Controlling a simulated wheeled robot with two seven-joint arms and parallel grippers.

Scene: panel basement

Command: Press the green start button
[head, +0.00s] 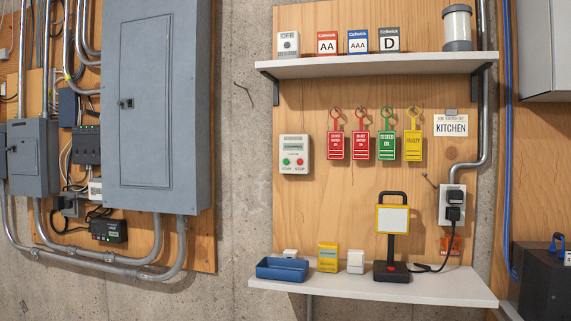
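The green start button (286,162) is a small round button at the lower left of a beige control box (294,154). The box is mounted on the wooden panel, left of the hanging tags. A red stop button (299,162) sits just right of the green one. A small greenish display is above the two buttons. Nothing covers the box. Neither of my grippers shows in the head view.
Above is a shelf (376,64) with battery boxes. Below is a shelf (440,287) holding a blue tray (282,270), a yellow box (328,257) and a work lamp (392,232). Several tags hang right of the box. A grey electrical cabinet (150,100) stands left.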

